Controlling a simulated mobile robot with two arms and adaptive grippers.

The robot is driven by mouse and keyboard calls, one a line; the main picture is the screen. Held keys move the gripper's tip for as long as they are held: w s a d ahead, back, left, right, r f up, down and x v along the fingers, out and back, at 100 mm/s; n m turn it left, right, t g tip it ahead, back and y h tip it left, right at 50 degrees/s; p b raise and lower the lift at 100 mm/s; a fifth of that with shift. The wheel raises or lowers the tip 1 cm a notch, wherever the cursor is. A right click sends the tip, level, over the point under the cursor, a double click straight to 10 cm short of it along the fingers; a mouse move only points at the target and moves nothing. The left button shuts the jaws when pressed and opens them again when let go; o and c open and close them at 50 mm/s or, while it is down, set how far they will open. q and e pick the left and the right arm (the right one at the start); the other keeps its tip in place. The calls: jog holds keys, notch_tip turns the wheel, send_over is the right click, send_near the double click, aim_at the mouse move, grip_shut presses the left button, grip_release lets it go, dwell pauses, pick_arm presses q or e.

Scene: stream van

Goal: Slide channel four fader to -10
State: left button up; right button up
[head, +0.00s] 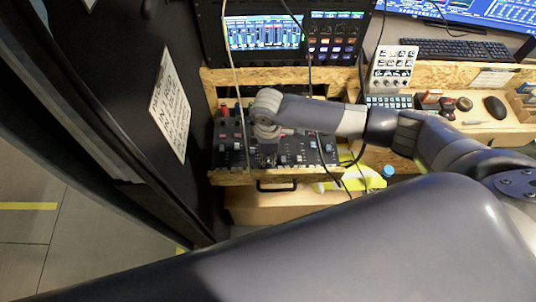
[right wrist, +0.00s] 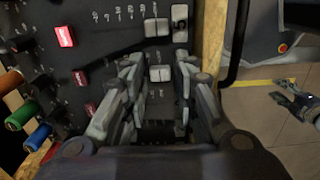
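The mixer (head: 229,156) is a dark panel with rows of faders and knobs in a wooden frame. My right gripper (head: 268,137) reaches down over its middle in the head view and hides part of it. In the right wrist view my right gripper (right wrist: 159,68) is open, with its fingers on either side of a pale fader cap (right wrist: 160,74). I cannot tell whether they touch it. Another fader cap (right wrist: 157,27) stands farther up. The scale and channel numbers are too small to read surely. My left gripper (right wrist: 283,91) shows at the right edge of that view, fingers apart, away from the mixer.
Red lit buttons (right wrist: 65,36) and coloured knobs (right wrist: 16,116) lie left of the fingers. Cables (head: 310,70) hang in front of the mixer. A screen (head: 264,35) stands behind it; a keyboard (head: 450,50) and mouse (head: 495,107) lie right. A dark wall panel is close left.

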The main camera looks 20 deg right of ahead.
grip_shut()
jog(key=shift+w+d+b, duration=0.2)
jog(key=shift+w+d, duration=0.05)
jog(key=shift+w, duration=0.65)
jog(key=shift+w+d+b, duration=0.15)
jog(key=shift+w+d, duration=0.1)
jog(key=shift+w, duration=0.65)
grip_release()
jog(key=shift+r, duration=0.15)
notch_tip(320, 180, up, 12)
